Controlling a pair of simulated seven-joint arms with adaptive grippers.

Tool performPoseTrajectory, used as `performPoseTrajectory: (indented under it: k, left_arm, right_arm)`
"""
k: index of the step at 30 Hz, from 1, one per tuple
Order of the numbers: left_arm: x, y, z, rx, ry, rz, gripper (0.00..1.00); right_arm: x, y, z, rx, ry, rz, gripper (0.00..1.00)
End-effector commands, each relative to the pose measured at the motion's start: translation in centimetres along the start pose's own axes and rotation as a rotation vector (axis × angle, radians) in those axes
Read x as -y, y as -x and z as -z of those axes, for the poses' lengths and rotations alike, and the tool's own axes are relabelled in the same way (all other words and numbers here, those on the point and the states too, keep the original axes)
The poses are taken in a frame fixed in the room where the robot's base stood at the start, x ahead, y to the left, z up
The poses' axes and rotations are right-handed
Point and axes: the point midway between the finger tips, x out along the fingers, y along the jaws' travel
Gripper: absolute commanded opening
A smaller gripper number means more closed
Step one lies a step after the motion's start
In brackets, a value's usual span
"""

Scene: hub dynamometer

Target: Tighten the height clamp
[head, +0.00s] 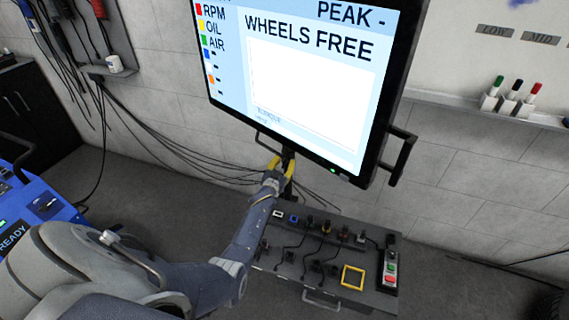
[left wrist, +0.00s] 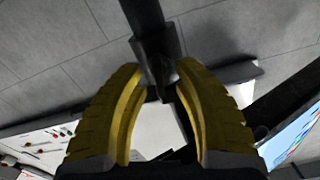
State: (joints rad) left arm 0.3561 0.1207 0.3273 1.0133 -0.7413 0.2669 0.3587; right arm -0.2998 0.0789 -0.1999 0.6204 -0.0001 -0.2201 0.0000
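The height clamp (left wrist: 156,52) is a dark collar on the dark post (left wrist: 142,14), seen at the top middle of the left wrist view. A dark handle-like piece (left wrist: 161,80) points from it toward my left gripper. My left gripper (left wrist: 160,70) has two yellow fingers, spread apart on either side of this piece. I cannot tell whether either finger touches it. In the head view, my left gripper (head: 282,161) is at the stand just below the large screen (head: 305,80), and the clamp is mostly hidden behind it. My right gripper is not in view.
Below the gripper is a grey tray (head: 325,295) with several cabled connectors, a yellow square frame (head: 352,277) and a button box (head: 391,268). Black cables (head: 165,143) hang along the wall. A screen side handle (head: 402,155) juts out at right.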

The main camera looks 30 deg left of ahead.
Motion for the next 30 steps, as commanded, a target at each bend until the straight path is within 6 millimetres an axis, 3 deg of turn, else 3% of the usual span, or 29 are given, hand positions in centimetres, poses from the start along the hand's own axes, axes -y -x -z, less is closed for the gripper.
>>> performPoseTrajectory:
  k: [4, 12, 30]
  left_arm:
    - [0.0, 0.01, 0.0, 0.0, 0.0, 0.0, 0.32]
    - [0.01, 0.02, 0.0, 0.0, 0.0, 0.0, 0.01]
    - [-0.04, 0.01, 0.01, 0.0, -0.049, 0.0, 0.0]
  right_arm:
    - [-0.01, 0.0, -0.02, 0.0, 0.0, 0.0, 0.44]
    - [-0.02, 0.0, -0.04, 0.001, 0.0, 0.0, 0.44]
    - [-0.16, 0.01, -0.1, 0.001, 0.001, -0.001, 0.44]
